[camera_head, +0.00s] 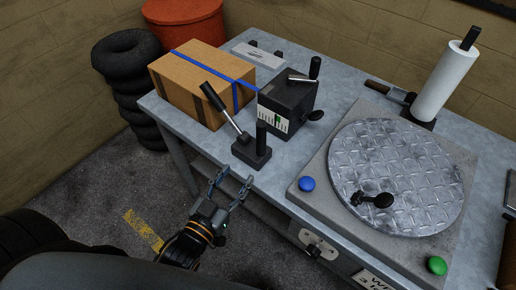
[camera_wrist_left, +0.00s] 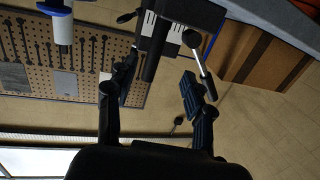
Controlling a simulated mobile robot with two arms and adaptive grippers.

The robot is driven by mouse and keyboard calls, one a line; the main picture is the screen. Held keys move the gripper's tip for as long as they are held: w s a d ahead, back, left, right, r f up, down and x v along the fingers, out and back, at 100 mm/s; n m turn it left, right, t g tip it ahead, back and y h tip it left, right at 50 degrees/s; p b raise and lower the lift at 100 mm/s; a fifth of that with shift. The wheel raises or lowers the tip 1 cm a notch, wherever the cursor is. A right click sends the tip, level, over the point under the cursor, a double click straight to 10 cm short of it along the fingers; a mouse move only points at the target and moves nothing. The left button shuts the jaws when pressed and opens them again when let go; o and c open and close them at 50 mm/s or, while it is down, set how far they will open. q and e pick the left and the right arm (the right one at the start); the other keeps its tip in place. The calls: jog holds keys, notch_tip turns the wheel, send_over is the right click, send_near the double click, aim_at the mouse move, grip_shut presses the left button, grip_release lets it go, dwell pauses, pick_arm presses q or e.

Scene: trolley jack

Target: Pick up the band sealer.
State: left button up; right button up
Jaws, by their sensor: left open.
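A black lever tool (camera_head: 251,150), which may be the band sealer, stands at the table's front edge. It has a block base, an upright post and a tilted silver lever with a black grip. Beside it is a black box unit (camera_head: 287,104) with a white scale and knobs; I cannot tell for sure which is the sealer. My left gripper (camera_head: 231,180) is open and empty, in front of and below the lever tool, apart from it. In the left wrist view, the open fingers (camera_wrist_left: 158,78) frame a dark post (camera_wrist_left: 154,58) beyond them. My right gripper is not in view.
A cardboard box (camera_head: 188,78) with a blue strap stands left of the tools on the grey table (camera_head: 352,92). A turntable unit (camera_head: 398,170) with buttons fills the right. A white film roll (camera_head: 447,82) stands behind it. Stacked tyres (camera_head: 130,85) are at left.

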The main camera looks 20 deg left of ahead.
aim_at(259, 138)
pick_arm(q)
jog(key=shift+t, duration=0.3)
jog(key=w+r, duration=0.1)
jog(key=w, duration=0.1)
jog(key=w+r+p, duration=0.1)
jog(key=w, duration=0.2)
jog(key=w+d+r, duration=0.1)
jog(key=w, duration=0.1)
jog(key=shift+w, duration=0.15)
jog(key=shift+w+d+p, duration=0.15)
jog(key=shift+w+p, duration=0.25)
jog(key=shift+w, duration=0.4)
jog(key=w, duration=0.2)
jog(key=w+d+p, duration=0.1)
jog(key=w, duration=0.1)
jog(key=shift+w+d+f, duration=0.15)
jog(key=shift+w+f, duration=0.05)
jog(key=shift+w, duration=0.15)
grip_shut()
jog(key=shift+r, duration=0.3)
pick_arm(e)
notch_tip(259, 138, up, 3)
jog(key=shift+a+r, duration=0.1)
